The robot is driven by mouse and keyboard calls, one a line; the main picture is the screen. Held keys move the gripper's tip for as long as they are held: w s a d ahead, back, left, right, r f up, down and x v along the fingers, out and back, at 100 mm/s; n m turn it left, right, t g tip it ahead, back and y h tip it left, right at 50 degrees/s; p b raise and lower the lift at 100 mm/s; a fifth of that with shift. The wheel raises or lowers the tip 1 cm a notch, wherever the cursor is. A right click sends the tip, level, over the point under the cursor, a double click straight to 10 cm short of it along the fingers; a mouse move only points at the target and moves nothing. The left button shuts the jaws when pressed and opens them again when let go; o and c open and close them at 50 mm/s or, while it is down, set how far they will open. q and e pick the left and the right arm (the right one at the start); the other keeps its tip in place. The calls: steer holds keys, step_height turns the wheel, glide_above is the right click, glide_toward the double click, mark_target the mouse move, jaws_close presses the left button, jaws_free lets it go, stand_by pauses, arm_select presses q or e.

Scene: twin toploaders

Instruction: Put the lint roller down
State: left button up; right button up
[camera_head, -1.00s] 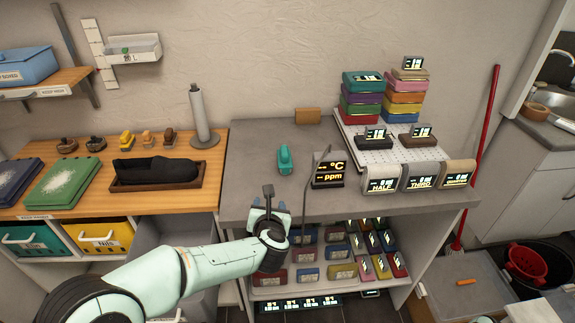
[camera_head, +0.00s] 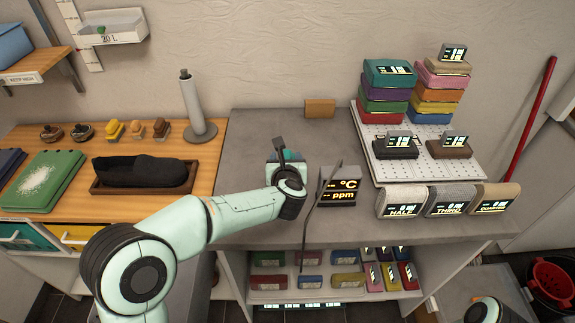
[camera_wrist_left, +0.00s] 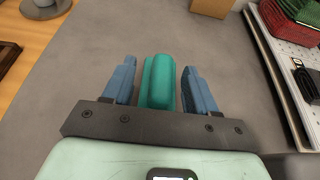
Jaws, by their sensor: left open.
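A teal rounded object (camera_wrist_left: 158,82), which I take to be the lint roller, lies on the grey counter (camera_head: 262,130). In the left wrist view it sits between the two blue fingers of my left gripper (camera_wrist_left: 157,75), with a narrow gap on each side. The gripper is open. In the head view my left gripper (camera_head: 287,156) is over the counter, left of the °C/ppm display (camera_head: 341,185), and mostly hides the teal object. My right gripper is not in view.
A perforated white board (camera_head: 383,167) with stacked coloured blocks stands at the right. A thin curved stem (camera_head: 318,203) rises close to my left gripper. A tan block (camera_head: 320,108) is at the back. The wooden counter (camera_head: 224,140) adjoins at the left.

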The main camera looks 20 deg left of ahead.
mark_target(287, 152)
arm_select(q)
steer(key=x, duration=0.3)
steer(key=shift+w+d+f+p, duration=0.1)
steer(key=shift+w+f+p, duration=0.1)
steer(key=shift+w+p, duration=0.15)
jaws_close()
steer(key=shift+r, duration=0.1)
